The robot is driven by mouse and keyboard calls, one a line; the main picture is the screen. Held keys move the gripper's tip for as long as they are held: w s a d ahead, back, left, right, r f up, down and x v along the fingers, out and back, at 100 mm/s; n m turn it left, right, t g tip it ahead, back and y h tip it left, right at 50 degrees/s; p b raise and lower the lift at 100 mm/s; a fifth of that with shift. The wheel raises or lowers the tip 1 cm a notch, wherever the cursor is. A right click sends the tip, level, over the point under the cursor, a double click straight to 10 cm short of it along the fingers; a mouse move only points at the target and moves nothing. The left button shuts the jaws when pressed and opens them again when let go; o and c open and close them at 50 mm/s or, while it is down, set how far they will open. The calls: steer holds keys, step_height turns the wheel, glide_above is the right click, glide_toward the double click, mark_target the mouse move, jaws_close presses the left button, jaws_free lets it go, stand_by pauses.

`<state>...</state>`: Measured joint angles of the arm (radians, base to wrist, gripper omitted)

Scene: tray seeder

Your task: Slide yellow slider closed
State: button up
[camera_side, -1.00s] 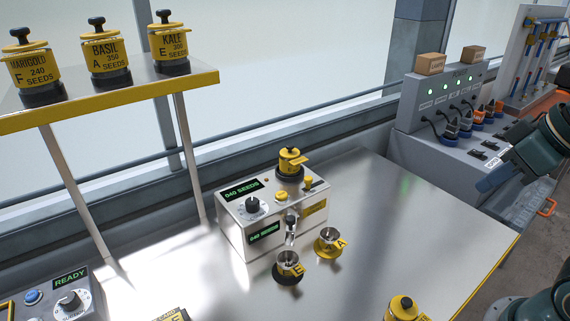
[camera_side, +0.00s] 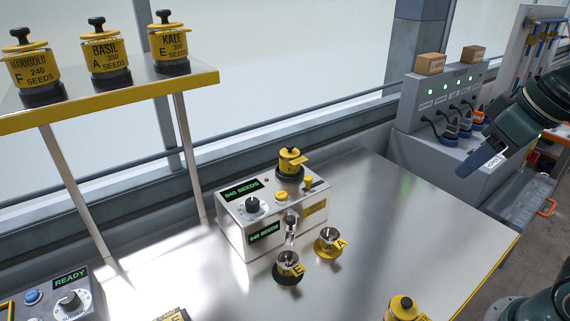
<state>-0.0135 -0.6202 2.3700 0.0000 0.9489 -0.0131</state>
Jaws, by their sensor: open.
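The seed counting machine (camera_side: 232,228) stands on the table with its display reading 040 SEEDS. A yellow canister (camera_side: 289,156) sits on top of it, and a flat yellow slider tab (camera_side: 300,162) sticks out from the canister's right side. How far the slider is out is too small to judge. A small yellow-topped lever (camera_side: 308,184) stands at the machine's right end. My gripper (camera_side: 478,168) is at the right, in front of the grey control box, open and well apart from the machine. Its fingers overlap in this view.
Two small cups, E (camera_side: 288,274) and A (camera_side: 328,250), stand in front of the machine. A yellow-topped canister (camera_side: 403,308) is at the front edge. A shelf (camera_side: 150,90) with seed canisters is upper left. The table right of the machine is clear.

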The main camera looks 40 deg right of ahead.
steer(key=w+a+r+g, duration=0.1)
steer(key=w+r, duration=0.2)
steer(key=w, duration=0.6)
steer(key=n+g, duration=0.3)
steer(key=g, duration=0.1)
glide_above(308, 177)
step_height(308, 177, down, 7)
steer(key=shift+s, duration=0.1)
steer(key=shift+f, duration=6.85)
jaws_close()
